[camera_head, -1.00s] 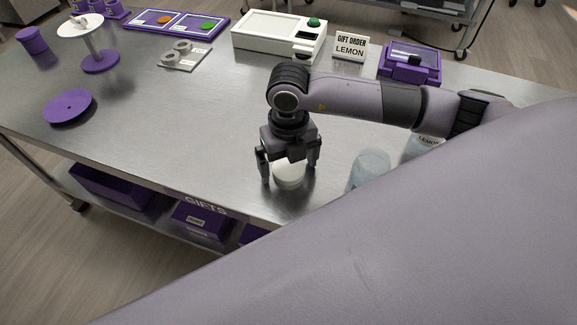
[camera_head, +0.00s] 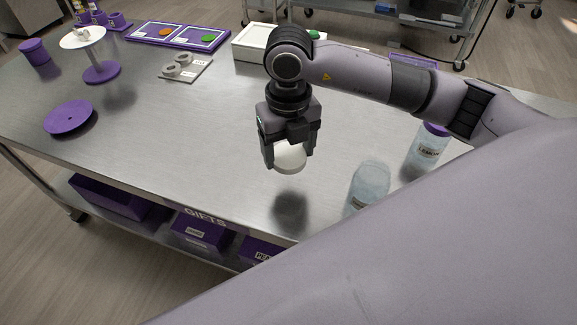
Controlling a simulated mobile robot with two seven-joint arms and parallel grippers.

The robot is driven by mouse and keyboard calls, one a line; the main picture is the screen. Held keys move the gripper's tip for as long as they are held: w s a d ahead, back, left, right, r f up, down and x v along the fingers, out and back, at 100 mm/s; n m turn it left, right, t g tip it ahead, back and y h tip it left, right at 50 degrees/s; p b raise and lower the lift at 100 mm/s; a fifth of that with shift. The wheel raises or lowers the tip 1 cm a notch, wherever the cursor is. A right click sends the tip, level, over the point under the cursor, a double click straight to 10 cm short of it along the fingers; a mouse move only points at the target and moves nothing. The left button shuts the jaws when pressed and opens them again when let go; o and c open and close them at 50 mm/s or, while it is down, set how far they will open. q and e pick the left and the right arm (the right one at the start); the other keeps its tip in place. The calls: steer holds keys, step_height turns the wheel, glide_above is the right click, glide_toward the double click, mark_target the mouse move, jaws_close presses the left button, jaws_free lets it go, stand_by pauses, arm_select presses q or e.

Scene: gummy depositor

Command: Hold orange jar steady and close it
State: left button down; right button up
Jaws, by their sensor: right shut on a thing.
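My right gripper (camera_head: 289,163) is shut on a round white lid (camera_head: 290,157) and holds it above the table, with a dark shadow below. A clear open jar (camera_head: 370,181) stands on the table to the lower right of the gripper, partly cut off by my large arm link in front. No orange label shows on it, so I cannot tell its flavour. Another clear jar (camera_head: 428,148), with a purple lid and a label that seems to read LEMON, stands further right, partly behind my arm. My left gripper is not in view.
The steel table (camera_head: 190,130) is clear in the middle. A purple disc (camera_head: 70,117) lies at left, near a purple stand with a white top (camera_head: 84,38). A purple tray (camera_head: 165,36) and a white box (camera_head: 255,42) are at the back. Purple bins (camera_head: 115,195) sit on the lower shelf.

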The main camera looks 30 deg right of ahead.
mark_target(288, 154)
step_height(288, 154, up, 12)
steer(key=shift+r, duration=0.15)
stand_by(0.3)
